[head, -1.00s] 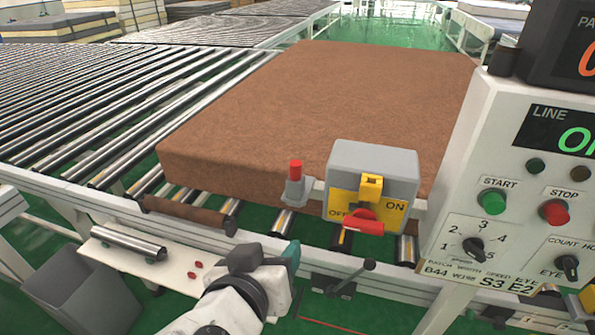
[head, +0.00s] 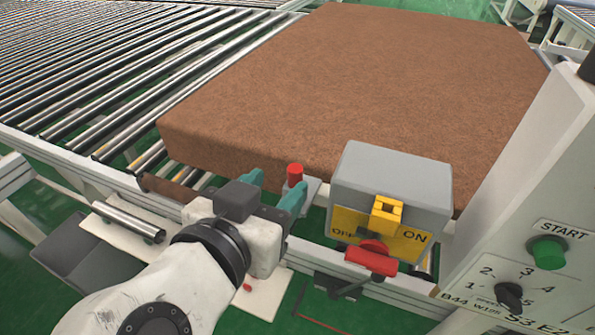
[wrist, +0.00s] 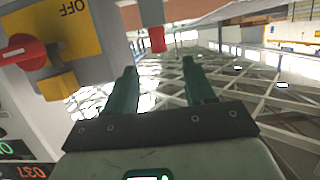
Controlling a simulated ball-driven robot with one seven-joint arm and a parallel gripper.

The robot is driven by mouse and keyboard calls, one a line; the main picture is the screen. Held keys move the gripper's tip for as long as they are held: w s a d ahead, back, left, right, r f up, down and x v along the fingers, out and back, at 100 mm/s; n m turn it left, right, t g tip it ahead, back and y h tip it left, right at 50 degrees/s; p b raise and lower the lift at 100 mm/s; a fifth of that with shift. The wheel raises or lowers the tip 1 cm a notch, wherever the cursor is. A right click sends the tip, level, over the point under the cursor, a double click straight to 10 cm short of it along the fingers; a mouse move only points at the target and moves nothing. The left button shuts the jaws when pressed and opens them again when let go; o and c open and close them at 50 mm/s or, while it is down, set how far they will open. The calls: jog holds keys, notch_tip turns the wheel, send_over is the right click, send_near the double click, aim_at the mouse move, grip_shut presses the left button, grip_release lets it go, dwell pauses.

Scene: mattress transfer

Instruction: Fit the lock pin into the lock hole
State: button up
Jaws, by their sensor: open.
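A red pin (head: 295,175), which looks like the lock pin, stands upright in a small grey holder (head: 313,187) left of the grey switch box. The box (head: 390,180) has a yellow OFF/ON plate, a red handle (head: 371,258) and a yellow block (head: 386,213). The block seems to bear the lock hole; its opening is not clear. My gripper (head: 272,188) is open and empty, its teal fingers apart, close in front of the pin. In the wrist view the red pin (wrist: 157,38) shows beyond and between the fingertips, apart from them. The yellow block (wrist: 58,85) is at left there.
A brown mattress (head: 350,85) lies on the roller conveyor (head: 120,80) behind the pin and box. A control panel (head: 530,230) with a green START button stands close at right.

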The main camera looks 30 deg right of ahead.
aim_at(292, 173)
jog(key=shift+p+x, duration=0.9)
jog(key=shift+x, duration=2.95)
jog(key=shift+f, duration=0.15)
jog(key=shift+c, duration=0.5)
jog(key=shift+a, duration=0.1)
grip_shut()
